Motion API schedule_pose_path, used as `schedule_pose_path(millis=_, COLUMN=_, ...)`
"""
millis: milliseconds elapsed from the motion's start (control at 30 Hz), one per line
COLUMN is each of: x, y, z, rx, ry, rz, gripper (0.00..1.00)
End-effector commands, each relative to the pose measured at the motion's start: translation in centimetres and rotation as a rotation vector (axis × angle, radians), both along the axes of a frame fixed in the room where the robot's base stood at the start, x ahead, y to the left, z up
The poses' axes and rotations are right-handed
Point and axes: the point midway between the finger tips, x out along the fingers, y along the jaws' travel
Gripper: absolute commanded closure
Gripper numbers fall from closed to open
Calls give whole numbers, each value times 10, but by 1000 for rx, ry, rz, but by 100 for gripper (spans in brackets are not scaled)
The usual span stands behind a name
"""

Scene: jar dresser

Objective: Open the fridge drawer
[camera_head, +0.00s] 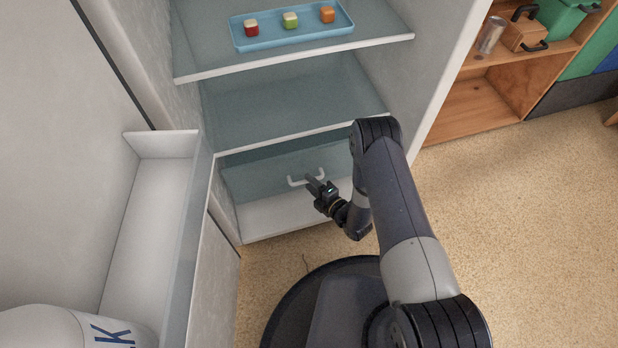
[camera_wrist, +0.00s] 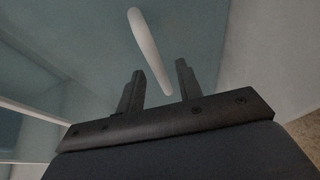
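The fridge drawer (camera_head: 259,177) is a bluish translucent panel at the bottom of the open fridge, below the shelves. Its white bar handle (camera_head: 293,182) is on the front of the panel. My gripper (camera_head: 316,180) is at the handle in the head view. In the wrist view the handle (camera_wrist: 147,48) runs from the top down to between the two dark fingers of my gripper (camera_wrist: 160,82). The fingers are apart, with visible space on both sides of the handle. I cannot tell whether either finger touches it. My arm hides the right part of the drawer in the head view.
A blue tray (camera_head: 290,41) with three small coloured blocks sits on the upper shelf. The open fridge door's bin (camera_head: 150,215) is at left, with a milk container (camera_head: 70,330) at the bottom. A wooden shelf unit (camera_head: 480,105) stands at right. The floor (camera_head: 530,220) there is clear.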

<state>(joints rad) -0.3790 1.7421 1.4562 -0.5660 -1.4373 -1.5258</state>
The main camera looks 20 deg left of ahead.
Motion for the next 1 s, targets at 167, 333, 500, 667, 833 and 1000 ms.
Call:
schedule_pose_path(millis=167, x=0, y=0, z=0, rx=0, ry=0, rz=0, gripper=66)
schedule_pose_path(millis=333, x=0, y=0, z=0, rx=0, ry=0, rz=0, gripper=74)
schedule_pose_path(millis=500, x=0, y=0, z=0, rx=0, ry=0, rz=0, gripper=88)
schedule_pose_path(millis=667, x=0, y=0, z=0, rx=0, ry=0, rz=0, gripper=100)
schedule_pose_path(millis=833, x=0, y=0, z=0, rx=0, ry=0, rz=0, gripper=100)
schedule_pose_path(millis=1000, x=0, y=0, z=0, rx=0, ry=0, rz=0, gripper=100)
